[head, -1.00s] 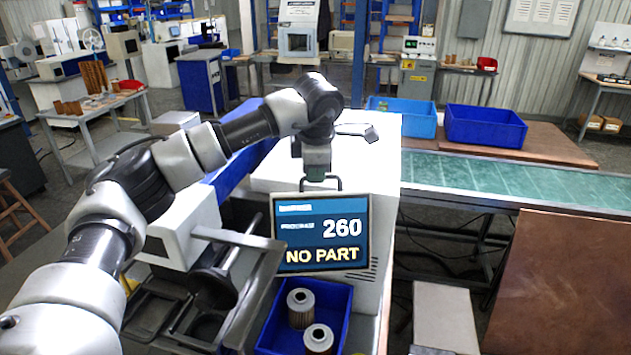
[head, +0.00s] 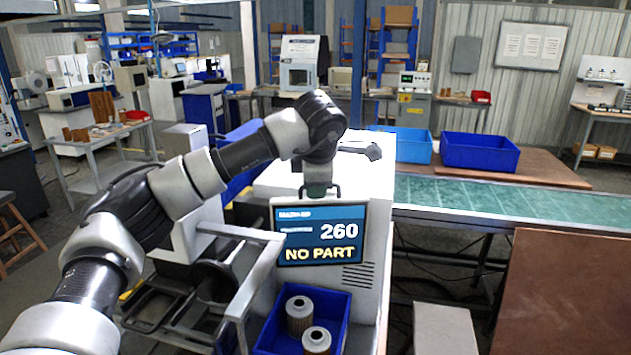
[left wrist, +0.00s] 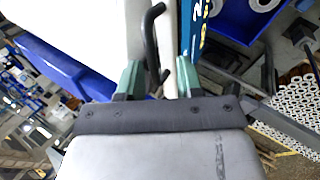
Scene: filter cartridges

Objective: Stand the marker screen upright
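The marker screen (head: 320,232) is a dark-framed blue panel reading "260" and "NO PART", at the front of a white machine. In the head view it faces me and looks close to upright; its exact lean is hard to tell. A dark handle (head: 320,189) is at its top edge. My left gripper (head: 319,190) hangs over this handle from above. In the left wrist view the green fingertips of the gripper (left wrist: 158,78) are wide apart, with part of the black handle (left wrist: 152,45) between them. The screen (left wrist: 192,28) shows there nearly edge-on. My right gripper is out of view.
A blue bin (head: 342,318) with two filter cartridges (head: 300,314) is below the screen. The white machine (head: 372,290) backs the screen. A green conveyor (head: 500,200) runs to the right, with blue crates (head: 480,150) behind it. A metal bracket (head: 262,262) stands left of the screen.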

